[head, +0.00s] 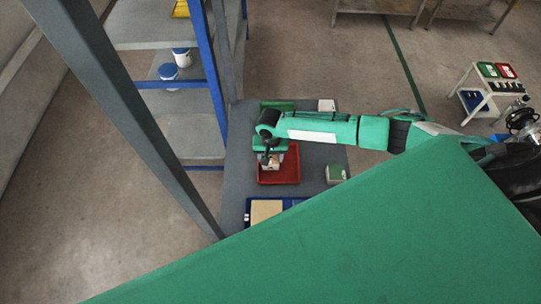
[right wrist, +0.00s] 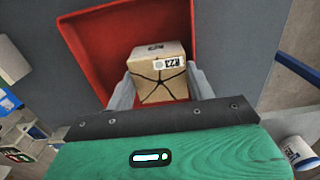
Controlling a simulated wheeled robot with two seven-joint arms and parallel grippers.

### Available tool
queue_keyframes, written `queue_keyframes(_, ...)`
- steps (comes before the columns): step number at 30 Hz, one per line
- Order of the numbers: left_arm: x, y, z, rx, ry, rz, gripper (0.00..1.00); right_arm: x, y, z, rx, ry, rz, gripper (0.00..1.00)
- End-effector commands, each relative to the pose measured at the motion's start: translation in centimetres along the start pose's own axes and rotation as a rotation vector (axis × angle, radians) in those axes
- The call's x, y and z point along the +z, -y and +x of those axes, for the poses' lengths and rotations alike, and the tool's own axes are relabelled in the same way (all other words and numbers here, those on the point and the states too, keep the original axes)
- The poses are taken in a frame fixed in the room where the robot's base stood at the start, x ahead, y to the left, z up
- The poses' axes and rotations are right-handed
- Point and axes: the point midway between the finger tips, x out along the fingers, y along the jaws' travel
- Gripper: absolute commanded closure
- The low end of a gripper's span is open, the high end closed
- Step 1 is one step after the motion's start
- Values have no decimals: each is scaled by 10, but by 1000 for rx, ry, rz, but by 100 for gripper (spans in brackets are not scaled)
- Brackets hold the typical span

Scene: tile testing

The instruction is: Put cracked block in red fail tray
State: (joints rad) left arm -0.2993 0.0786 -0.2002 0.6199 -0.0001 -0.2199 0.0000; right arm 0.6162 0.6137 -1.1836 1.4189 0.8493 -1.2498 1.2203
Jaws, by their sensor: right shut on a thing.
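In the right wrist view, a tan block (right wrist: 165,75) with dark crack lines and a white label reading "RZ3" sits between the two fingers of my right gripper (right wrist: 160,88). The right gripper is shut on it. The red tray (right wrist: 92,45) lies behind and below the block, and the block appears over its inside. I cannot tell whether the block touches the tray floor. In the head view, my right gripper (head: 271,162) is over the left part of the red tray (head: 287,173), and the block is mostly hidden there. My left gripper is not in view.
A green tray (head: 277,106) lies at the grey table's (head: 236,185) far edge. A blue tray (head: 290,203) with a tan piece lies nearer. A shelf rack (head: 217,60) with blue posts stands left.

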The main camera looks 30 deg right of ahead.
Motion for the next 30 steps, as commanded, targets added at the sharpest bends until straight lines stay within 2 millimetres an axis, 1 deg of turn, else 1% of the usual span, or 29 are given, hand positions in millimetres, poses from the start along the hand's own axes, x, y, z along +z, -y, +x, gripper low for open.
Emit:
queue_keyframes(2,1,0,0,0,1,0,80,0,0,2,-1,0,0,66)
queue_keyframes(3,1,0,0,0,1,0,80,0,0,2,0,0,0,42)
queue_keyframes(6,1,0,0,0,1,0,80,0,0,2,0,0,0,24)
queue_keyframes(14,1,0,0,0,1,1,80,0,0,1,0,0,0,24)
queue_keyframes(17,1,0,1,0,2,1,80,0,0,-2,0,0,0,24)
queue_keyframes(19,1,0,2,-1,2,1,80,0,0,-9,-1,0,1,24)
queue_keyframes(23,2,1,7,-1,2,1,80,0,0,-30,-3,-1,0,24)
queue_keyframes(30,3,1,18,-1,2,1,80,-1,0,-82,-3,-3,0,24)
